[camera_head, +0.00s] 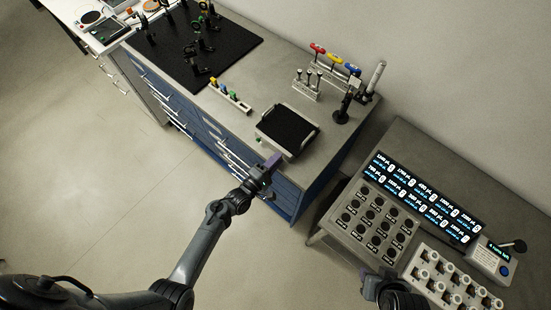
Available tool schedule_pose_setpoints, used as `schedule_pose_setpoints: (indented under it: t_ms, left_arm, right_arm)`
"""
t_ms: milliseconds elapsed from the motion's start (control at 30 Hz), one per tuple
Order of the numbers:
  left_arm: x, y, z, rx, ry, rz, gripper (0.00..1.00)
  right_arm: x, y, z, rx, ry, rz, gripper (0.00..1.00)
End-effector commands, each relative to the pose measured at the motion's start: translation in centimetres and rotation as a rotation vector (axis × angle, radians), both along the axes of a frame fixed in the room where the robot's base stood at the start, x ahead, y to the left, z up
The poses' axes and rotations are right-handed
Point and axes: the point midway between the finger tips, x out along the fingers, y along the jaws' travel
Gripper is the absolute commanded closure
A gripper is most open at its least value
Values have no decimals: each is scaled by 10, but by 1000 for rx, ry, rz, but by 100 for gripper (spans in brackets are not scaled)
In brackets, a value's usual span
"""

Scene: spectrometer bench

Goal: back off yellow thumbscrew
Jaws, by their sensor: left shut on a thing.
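A small strip (230,96) on the bench carries several coloured knobs, and a yellow one (222,87), which may be the yellow thumbscrew, is among them. It is too small for its details to show. My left gripper (272,162) is at the bench's front edge, close to the black-topped tray, well apart from the strip. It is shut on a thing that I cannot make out. My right gripper (370,287) is at the lower edge, by the panel of black knobs. Its fingers are too unclear to tell their state.
A black-topped tray (266,117) lies on the bench (257,75). Behind it are a tool holder with red, yellow and blue handles (335,61) and a dark post stand (343,112). A black breadboard (237,50) holds optics mounts. A lit display (425,197) stands at right.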

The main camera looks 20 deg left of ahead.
Motion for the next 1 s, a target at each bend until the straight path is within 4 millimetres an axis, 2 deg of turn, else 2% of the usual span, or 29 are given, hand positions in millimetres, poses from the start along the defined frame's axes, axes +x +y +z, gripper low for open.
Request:
schedule_pose_setpoints:
  t_ms: [400, 900, 933, 1000]
  left_arm:
    - [0, 0, 1, -171, 55, -1, 100]
    - [0, 0, 0, -188, 61, 0, 100]
    - [0, 0, 0, -188, 61, 0, 81]
    - [0, 0, 0, -188, 61, 0, 70]
  right_arm:
    - [0, 2, 10, 8, 0, -5, 57]
    - [0, 1, 10, 4, 0, -2, 57]
    - [0, 1, 10, 2, 0, -1, 57]
    - [0, 0, 10, 0, 0, 0, 57]
